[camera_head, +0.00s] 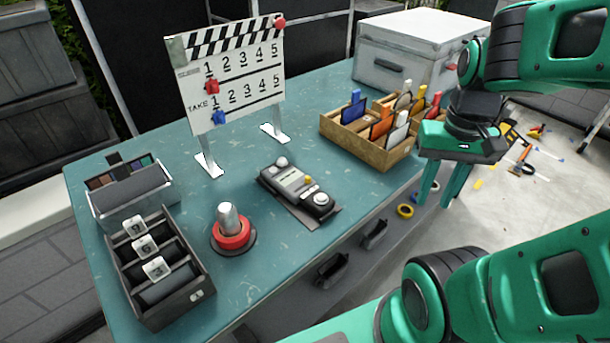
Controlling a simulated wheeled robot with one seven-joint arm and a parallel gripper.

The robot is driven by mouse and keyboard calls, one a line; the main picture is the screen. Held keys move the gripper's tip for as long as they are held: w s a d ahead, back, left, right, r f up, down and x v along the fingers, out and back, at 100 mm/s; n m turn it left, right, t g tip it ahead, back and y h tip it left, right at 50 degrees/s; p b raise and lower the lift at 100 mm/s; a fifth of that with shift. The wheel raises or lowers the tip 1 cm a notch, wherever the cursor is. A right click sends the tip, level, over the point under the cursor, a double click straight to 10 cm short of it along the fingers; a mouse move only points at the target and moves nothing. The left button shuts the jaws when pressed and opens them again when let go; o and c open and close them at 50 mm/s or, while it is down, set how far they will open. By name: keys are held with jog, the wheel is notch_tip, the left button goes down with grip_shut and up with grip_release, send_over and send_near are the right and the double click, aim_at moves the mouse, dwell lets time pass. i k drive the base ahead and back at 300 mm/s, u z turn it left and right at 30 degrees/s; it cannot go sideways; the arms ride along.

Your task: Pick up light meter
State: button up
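A grey and black handheld device with a small pale display and a white dome at its far end, which looks like the light meter (296,187), lies on a dark mat in the middle of the teal tabletop.
A clapperboard (236,75) stands behind the device. A wooden box of coloured clips (390,162) and a white case (425,35) are at the right. A red-collared knob (231,232), a black tray (188,294) and a swatch box (130,205) are left. Tabletop around the device is mostly clear.

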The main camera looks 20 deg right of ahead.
aim_at(288, 181)
jog(key=u, duration=0.75)
jog(key=k, duration=1.15)
jog(key=z, duration=1.2)
jog(key=i, duration=1)
jog(key=u, duration=0.05)
